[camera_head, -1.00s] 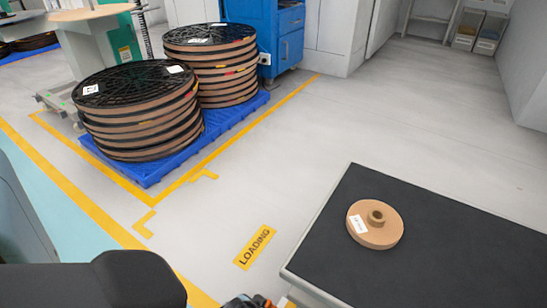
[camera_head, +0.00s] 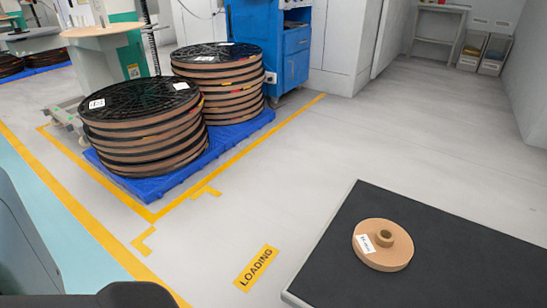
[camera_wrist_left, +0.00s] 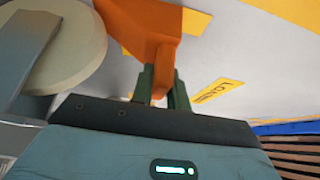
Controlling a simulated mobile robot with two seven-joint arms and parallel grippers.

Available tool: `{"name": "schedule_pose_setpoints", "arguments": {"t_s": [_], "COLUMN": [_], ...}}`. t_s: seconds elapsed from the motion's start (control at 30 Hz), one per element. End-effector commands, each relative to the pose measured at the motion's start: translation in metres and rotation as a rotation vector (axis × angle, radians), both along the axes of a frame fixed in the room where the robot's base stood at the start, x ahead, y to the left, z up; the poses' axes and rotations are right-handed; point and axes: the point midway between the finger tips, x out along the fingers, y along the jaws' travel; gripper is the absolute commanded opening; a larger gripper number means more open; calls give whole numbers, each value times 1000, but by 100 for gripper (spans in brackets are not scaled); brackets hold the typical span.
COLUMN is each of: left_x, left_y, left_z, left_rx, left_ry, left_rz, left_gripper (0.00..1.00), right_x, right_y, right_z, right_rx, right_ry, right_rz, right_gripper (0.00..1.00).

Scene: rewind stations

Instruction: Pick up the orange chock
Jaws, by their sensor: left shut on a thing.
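The orange chock (camera_wrist_left: 148,28) fills the top middle of the left wrist view, and its far part is cut off by the frame's edge. My left gripper (camera_wrist_left: 162,80) is shut on the chock's narrow end, with its dark green fingers on either side. The chock appears held above the pale floor. Neither the chock nor the left gripper shows in the head view. My right gripper is in no view.
A black-topped table (camera_head: 440,220) bears a tan roll (camera_head: 383,246). Stacked reels (camera_head: 145,130) stand on a blue pallet (camera_head: 160,187). A round beige thing (camera_wrist_left: 75,55) is close beside the gripper in the wrist view. The floor between pallet and table is clear.

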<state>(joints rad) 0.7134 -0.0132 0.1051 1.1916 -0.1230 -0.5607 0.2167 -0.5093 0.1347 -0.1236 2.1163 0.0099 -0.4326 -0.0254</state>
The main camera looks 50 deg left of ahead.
Motion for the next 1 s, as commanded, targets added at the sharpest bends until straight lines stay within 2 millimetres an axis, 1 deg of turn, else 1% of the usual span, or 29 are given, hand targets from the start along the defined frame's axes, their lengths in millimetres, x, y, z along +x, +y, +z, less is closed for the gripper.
{"name": "schedule_pose_setpoints", "arguments": {"t_s": [0.37, 0.47, 0.57, 0.63, 0.8, 1.0], "left_x": [0, 0, -2, -3, -12, -22], "left_y": [0, 3, 11, 18, 55, 95], "left_z": [1, 4, 12, 21, 40, 61], "left_rx": [0, 0, 3, 2, 7, 6], "left_ry": [-1, -1, -1, -4, -3, -2], "left_rz": [0, 0, 0, 0, 0, -1], "left_gripper": [0, 0, 0, 0, 0, 0], "right_x": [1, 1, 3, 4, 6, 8], "right_y": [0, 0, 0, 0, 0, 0], "right_z": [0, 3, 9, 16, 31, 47], "right_rx": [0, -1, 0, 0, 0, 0], "right_ry": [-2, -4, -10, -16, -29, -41], "right_rz": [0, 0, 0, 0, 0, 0], "right_gripper": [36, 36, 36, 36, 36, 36]}}
